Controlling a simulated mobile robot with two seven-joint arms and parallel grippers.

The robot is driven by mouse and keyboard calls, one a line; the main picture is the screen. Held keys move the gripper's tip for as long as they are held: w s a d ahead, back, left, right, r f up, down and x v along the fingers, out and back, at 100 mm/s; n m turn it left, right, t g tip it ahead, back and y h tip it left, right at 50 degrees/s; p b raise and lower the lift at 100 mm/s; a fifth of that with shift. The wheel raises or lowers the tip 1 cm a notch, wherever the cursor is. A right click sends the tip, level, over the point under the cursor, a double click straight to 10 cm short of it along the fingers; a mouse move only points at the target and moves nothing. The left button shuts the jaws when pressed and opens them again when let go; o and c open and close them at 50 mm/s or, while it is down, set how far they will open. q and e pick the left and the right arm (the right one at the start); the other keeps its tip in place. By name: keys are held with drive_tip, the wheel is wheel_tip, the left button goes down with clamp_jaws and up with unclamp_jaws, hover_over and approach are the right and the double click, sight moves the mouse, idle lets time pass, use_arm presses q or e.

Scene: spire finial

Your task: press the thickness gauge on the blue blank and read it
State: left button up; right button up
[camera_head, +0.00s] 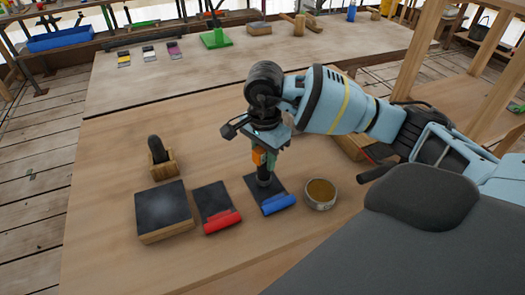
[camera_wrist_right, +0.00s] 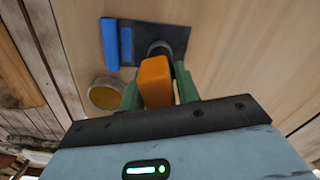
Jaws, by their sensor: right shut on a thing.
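The blue blank (camera_head: 279,204) is a dark flat plate with a blue strip along its near edge. It lies on the table and also shows in the right wrist view (camera_wrist_right: 112,46). My right gripper (camera_head: 266,160) points down over it, its green fingers shut on the thickness gauge (camera_head: 258,156), an upright black tool with an orange block. In the right wrist view the gauge (camera_wrist_right: 156,80) hides its own lower end. The black foot is over the dark plate and seems to meet it; I cannot confirm contact. No reading is visible. My left gripper is not in view.
A red-edged blank (camera_head: 220,219) and a dark-topped wooden block (camera_head: 163,209) lie left. A wooden holder (camera_head: 163,163) with a black upright piece stands behind the block. A round tin (camera_head: 321,193) sits close right of the blue blank. The table behind is mostly clear.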

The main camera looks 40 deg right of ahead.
drive_tip(key=shift+f, duration=0.3)
drive_tip(key=o, duration=1.2)
wheel_tip(320, 180, up, 7)
drive_tip(key=shift+f, duration=0.1)
drive_tip(key=shift+r, duration=0.55)
